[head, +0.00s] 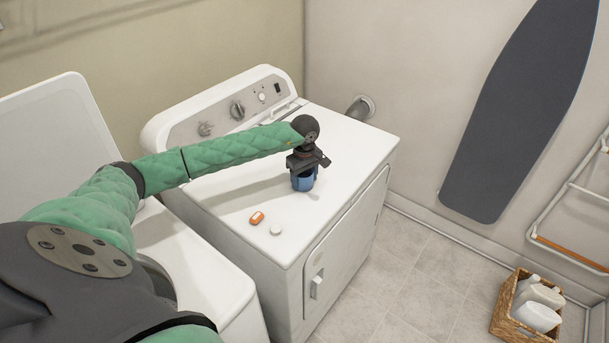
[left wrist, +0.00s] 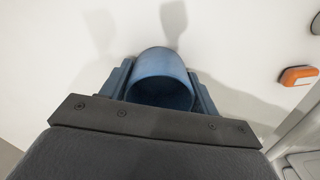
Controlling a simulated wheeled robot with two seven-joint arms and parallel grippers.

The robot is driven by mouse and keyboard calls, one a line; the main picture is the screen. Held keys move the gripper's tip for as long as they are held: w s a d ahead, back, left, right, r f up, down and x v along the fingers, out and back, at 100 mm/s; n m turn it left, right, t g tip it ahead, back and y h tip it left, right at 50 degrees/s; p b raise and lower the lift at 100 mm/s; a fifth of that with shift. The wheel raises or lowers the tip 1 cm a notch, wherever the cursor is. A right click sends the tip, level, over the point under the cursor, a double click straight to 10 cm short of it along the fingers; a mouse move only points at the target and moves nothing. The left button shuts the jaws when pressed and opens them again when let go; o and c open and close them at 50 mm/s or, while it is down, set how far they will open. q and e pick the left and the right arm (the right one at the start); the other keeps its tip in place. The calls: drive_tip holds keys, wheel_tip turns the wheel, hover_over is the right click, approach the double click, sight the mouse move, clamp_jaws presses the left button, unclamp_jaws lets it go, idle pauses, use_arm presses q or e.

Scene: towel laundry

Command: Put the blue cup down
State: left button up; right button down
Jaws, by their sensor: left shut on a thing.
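The blue cup (head: 303,181) is at the top of the white dryer (head: 345,150), right of the middle of its lid. My left gripper (head: 306,165) is above the cup and shut on it. In the left wrist view the blue cup (left wrist: 163,78) sits between the two fingers (left wrist: 163,92), its open rim facing the camera. The cup looks upright in the head view. I cannot tell whether its base touches the dryer top. My right gripper is not in view.
An orange-and-white item (head: 257,218) and a small white round item (head: 276,230) lie near the dryer's front left. An open white washer (head: 200,262) stands left. A wicker basket (head: 507,310) with white bottles is on the floor. The dryer top's right side is clear.

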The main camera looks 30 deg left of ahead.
use_arm(q)
drive_tip(key=shift+f, duration=0.15)
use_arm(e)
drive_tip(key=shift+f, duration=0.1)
use_arm(q)
drive_tip(key=shift+f, duration=0.1)
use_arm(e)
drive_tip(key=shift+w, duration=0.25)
use_arm(q)
drive_tip(key=o, duration=0.9)
drive_tip(key=shift+o, duration=0.2)
drive_tip(key=shift+r, duration=0.25)
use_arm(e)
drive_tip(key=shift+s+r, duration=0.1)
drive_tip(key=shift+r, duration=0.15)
